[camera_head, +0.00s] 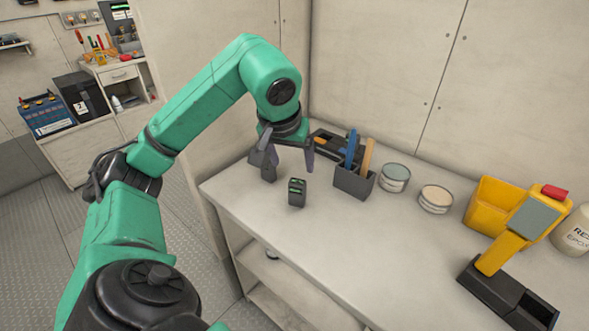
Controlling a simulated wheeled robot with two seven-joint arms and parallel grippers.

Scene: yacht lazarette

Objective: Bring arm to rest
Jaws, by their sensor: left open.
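My left arm (205,105) comes in from the left, bends at a raised elbow and reaches down over the white worktop (235,190). My left gripper (287,166) is open and points down near the worktop's back left part. A small dark block with green markings (297,193) stands on the worktop just in front of the gripper, apart from the fingers as far as I can tell. Nothing shows between the fingers. My right gripper is not in the picture.
A dark holder (354,184) with upright tools, two round tins (394,178) (435,200), a yellow bin (492,206), a yellow handheld device in a black base (507,300) and a white container (575,232) stand to the right. The worktop's front middle is clear.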

